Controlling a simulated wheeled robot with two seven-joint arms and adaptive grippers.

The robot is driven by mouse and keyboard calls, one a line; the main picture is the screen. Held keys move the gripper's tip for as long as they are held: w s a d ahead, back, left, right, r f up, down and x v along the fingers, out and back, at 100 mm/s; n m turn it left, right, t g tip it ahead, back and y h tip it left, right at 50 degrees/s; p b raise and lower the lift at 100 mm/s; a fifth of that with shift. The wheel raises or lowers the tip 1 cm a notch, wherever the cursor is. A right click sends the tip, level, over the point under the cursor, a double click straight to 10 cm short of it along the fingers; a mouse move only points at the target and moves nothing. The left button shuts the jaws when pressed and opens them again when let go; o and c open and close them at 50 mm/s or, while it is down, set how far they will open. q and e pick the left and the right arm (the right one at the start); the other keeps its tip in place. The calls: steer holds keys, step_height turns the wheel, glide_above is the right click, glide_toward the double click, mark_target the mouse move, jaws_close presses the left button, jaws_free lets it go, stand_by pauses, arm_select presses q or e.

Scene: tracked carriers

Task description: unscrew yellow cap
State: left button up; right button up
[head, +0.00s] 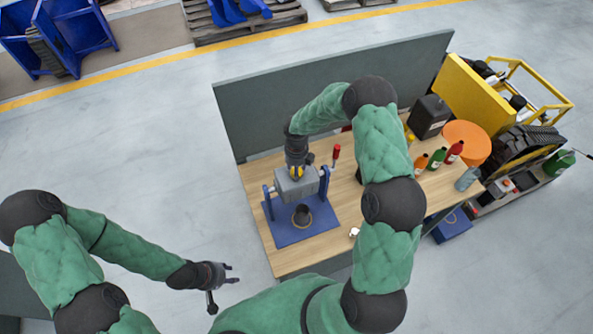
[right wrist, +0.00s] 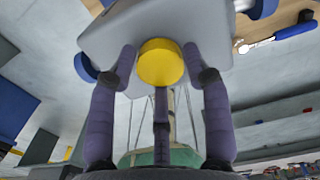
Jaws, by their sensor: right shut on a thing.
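The yellow cap (head: 296,172) sits on top of a grey canister-like body (head: 297,187) held in a blue fixture (head: 305,230) on the table. My right gripper (head: 296,168) points down from above at the cap. In the right wrist view the round yellow cap (right wrist: 161,62) lies between the purple fingers of my right gripper (right wrist: 160,75), against the grey body (right wrist: 160,25). The fingers are shut around the cap; their exact contact is partly hidden. My left gripper (head: 228,276) hangs off the table's left side, fingers apart and empty.
The wooden table (head: 360,222) has a grey back panel (head: 340,90). A red-handled lever (head: 336,152) stands at the fixture's right. Several bottles (head: 437,158), a black canister (head: 429,117) and an orange round thing (head: 468,140) are at the right.

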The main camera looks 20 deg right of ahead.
steer(key=o, duration=0.8)
